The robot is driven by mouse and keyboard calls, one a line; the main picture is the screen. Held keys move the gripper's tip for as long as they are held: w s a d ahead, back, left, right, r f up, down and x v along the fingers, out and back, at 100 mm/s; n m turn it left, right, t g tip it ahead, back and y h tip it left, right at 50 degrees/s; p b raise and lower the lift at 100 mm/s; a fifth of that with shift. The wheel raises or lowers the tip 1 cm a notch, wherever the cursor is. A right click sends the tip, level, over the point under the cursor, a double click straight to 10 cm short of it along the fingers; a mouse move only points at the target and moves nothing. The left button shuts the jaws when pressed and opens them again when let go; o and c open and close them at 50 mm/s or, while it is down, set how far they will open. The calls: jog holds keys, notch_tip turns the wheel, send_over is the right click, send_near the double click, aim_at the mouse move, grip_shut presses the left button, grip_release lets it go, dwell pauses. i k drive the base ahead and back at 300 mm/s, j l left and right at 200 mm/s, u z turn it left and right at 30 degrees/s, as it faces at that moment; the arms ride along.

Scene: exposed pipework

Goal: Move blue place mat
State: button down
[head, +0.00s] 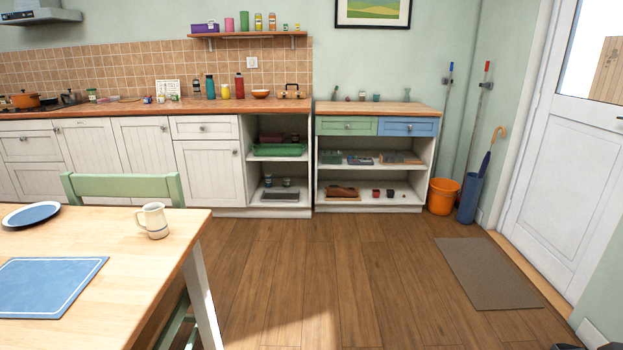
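The blue place mat (48,286) lies flat on the wooden table (150,275) at the lower left. It has a thin pale line near its edge, and the left frame edge cuts it off. Its visible top is bare. My gripper is not recognisable in this view, so its state and its place relative to the mat do not show.
A blue plate (32,215) and a cream mug (154,220) stand on the table behind the mat. A green chair (125,187) is at the table's far side. Open wooden floor (330,270) lies right of the table, with a doormat (487,272) by the door.

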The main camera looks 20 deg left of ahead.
aim_at(35, 288)
jog(key=i+u, duration=0.2)
jog(key=u, duration=0.25)
jog(key=i+l+u, duration=0.15)
jog(key=u, duration=0.35)
jog(key=i+l+u, duration=0.2)
jog(key=u, duration=0.25)
jog(key=i+l+u, duration=0.1)
jog(key=u, duration=0.4)
jog(key=l, duration=0.1)
